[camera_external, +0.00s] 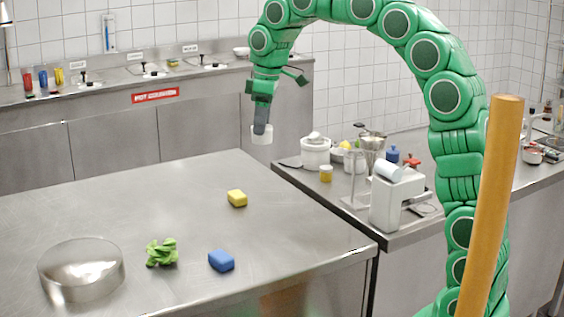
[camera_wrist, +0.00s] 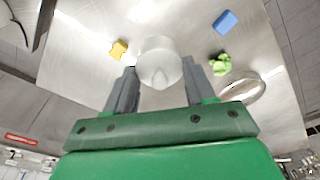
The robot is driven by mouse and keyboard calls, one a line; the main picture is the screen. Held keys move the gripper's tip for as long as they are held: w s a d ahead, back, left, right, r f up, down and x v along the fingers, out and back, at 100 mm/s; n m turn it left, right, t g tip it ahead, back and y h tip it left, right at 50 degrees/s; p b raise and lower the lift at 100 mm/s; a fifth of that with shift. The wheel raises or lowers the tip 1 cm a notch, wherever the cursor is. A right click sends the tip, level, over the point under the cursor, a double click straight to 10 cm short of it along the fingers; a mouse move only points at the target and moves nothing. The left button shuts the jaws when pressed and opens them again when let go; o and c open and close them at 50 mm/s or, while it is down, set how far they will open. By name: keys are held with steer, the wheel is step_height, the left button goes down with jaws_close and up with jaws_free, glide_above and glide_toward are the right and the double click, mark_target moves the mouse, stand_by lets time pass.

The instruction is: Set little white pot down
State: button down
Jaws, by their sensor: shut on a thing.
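The little white pot (camera_external: 262,134) hangs under my gripper (camera_external: 262,121) in the external view, above the far part of the steel table. In the wrist view the pot (camera_wrist: 158,62) sits between the fingertips of my gripper (camera_wrist: 158,88), which is shut on it. The pot looks upright in the external view and is clear of the tabletop. The steel table (camera_external: 120,205) lies below it.
On the table are a yellow block (camera_external: 237,198), a blue block (camera_external: 221,260), a crumpled green thing (camera_external: 162,252) and a round metal dome (camera_external: 80,268). A crowded side counter (camera_external: 345,207) stands at right. The table's back left is bare.

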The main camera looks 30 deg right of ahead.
steer(key=s+a+f, duration=0.1)
steer(key=a+f, duration=0.3)
steer(key=f, duration=0.7)
steer(key=shift+n, duration=0.3)
steer(key=shift+w+a+f, duration=0.8)
steer(key=shift+w+f, duration=0.85)
steer(key=shift+w, duration=0.45)
steer(key=shift+w+a+f, duration=0.85)
steer(key=shift+w+f, duration=0.8)
steer(key=shift+w, duration=0.45)
steer(key=shift+w+a+f, duration=0.8)
steer(key=shift+w+f, duration=0.85)
steer(key=shift+w, duration=0.45)
steer(key=shift+f, duration=1.55)
steer(key=shift+f, duration=0.15)
steer(key=shift+c, duration=1.9)
jaws_free()
